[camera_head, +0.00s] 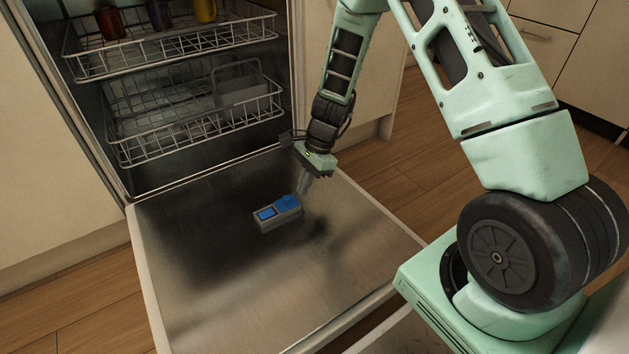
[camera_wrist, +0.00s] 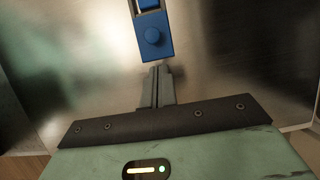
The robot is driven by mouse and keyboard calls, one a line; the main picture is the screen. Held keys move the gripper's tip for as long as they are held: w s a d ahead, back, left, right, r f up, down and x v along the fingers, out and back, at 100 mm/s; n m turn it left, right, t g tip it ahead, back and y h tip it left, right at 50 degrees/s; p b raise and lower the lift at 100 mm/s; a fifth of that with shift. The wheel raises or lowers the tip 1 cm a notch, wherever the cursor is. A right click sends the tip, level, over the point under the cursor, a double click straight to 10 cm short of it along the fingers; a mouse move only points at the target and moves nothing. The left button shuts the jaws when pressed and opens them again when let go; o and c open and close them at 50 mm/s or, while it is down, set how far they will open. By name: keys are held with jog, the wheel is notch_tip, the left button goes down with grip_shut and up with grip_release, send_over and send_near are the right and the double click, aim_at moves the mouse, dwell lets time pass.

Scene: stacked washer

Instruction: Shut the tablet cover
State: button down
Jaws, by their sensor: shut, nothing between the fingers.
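The tablet dispenser (camera_head: 278,222) is a small grey block on the inner face of the lowered dishwasher door. Its blue tablet cover (camera_head: 288,203), a flat piece with a round knob, sits at the right end of the block. Beside it, at the left, is a grey-framed blue recess (camera_head: 266,214), which appears uncovered. In the wrist view the cover (camera_wrist: 153,47) lies just beyond my fingertips, with part of the recess at the top edge. My gripper (camera_head: 303,190) points down at the cover's right end, shut and empty. Its closed fingers also show in the wrist view (camera_wrist: 159,72); contact is unclear.
The dishwasher door (camera_head: 205,295) lies open and flat, mostly bare around the dispenser. Behind it, the lower rack (camera_head: 190,125) and the upper rack (camera_head: 160,45), with several cups, are inside the machine. Cabinets stand on both sides, and wooden floor shows around the door.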

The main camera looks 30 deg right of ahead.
aim_at(287, 200)
jog(key=shift+a+b, duration=0.4)
jog(key=shift+a, duration=0.55)
jog(key=shift+a+r, duration=0.1)
jog(key=shift+a, duration=0.15)
jog(key=a+p, duration=0.4)
jog(key=a, duration=0.1)
jog(key=shift+a+r, duration=0.15)
jog(key=shift+a, duration=0.05)
jog(key=shift+a+f, duration=0.2)
jog(key=shift+a, duration=0.15)
